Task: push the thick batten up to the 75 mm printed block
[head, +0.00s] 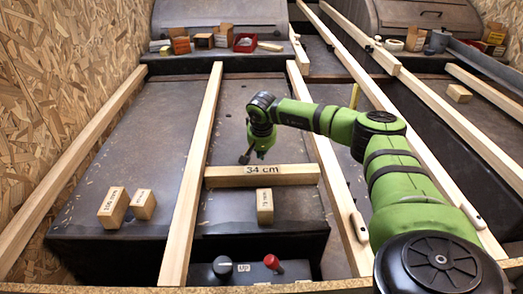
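A short wooden crosspiece marked "34 cm" (225,178) lies across the middle, between two long wooden battens, the left one (205,125) and the right one (330,165). A small printed block (265,208) stands just in front of the crosspiece; its print is too small to read surely. Two more printed blocks, a larger one (113,208) and a smaller one (143,205), stand at the left. I cannot tell which one reads 75 mm. My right gripper (246,157) points down behind the crosspiece, apart from it; its finger opening is unclear. My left gripper is out of view.
Another long batten (75,155) runs along the chipboard wall (50,80). A black knob (222,266) and a red knob (272,263) stand at the front. Small boxes (203,40) and a red bin (245,42) sit at the back. The dark left panel is mostly bare.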

